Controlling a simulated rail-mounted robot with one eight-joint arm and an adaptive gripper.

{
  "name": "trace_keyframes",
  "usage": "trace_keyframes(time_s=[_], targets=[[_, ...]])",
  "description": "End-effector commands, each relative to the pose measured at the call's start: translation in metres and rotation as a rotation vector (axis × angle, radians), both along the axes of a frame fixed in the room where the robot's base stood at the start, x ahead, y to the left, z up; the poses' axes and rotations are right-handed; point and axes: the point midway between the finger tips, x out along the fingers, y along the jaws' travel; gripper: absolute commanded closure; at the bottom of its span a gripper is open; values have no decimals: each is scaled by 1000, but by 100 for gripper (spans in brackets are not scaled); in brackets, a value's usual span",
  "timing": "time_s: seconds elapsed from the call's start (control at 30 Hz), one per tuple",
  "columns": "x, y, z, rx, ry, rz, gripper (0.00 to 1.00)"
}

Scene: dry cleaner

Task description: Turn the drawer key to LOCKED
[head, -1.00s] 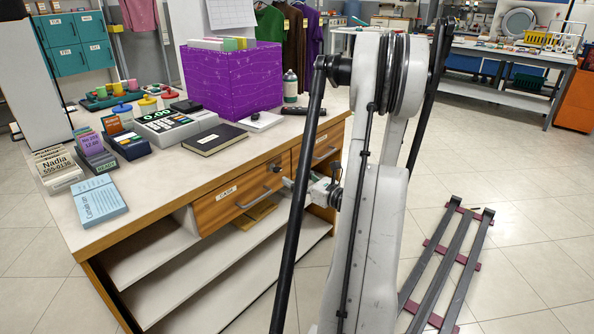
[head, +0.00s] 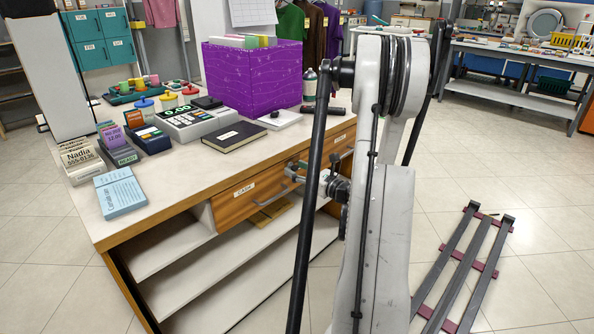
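The wooden drawer labelled CASH (head: 240,191) is in the front of the counter, with a bar handle (head: 270,199) on it. My gripper (head: 293,172) is at the upper right part of this drawer front, by the place of the lock. The key is too small and too covered by the gripper to make out, and its turn position cannot be read. The finger gap is too small to judge, and I cannot tell whether the fingers hold the key. A dark strut of my arm passes in front of the gripper's wrist.
The counter top (head: 165,190) carries a purple box (head: 252,78), a cash register (head: 188,118), a black book (head: 227,137) and card holders. Open shelves (head: 250,262) lie below the drawer.

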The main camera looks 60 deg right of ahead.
Motion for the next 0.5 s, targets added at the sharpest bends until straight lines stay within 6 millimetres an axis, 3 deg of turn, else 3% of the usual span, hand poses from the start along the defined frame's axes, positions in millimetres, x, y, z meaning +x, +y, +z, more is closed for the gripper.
trace_keyframes(time_s=[0.03,0.3,0.5], targets=[[0,0,0,0,0,0,62],[0,0,0,0,0,0,98],[0,0,0,-6,1,0,100]])
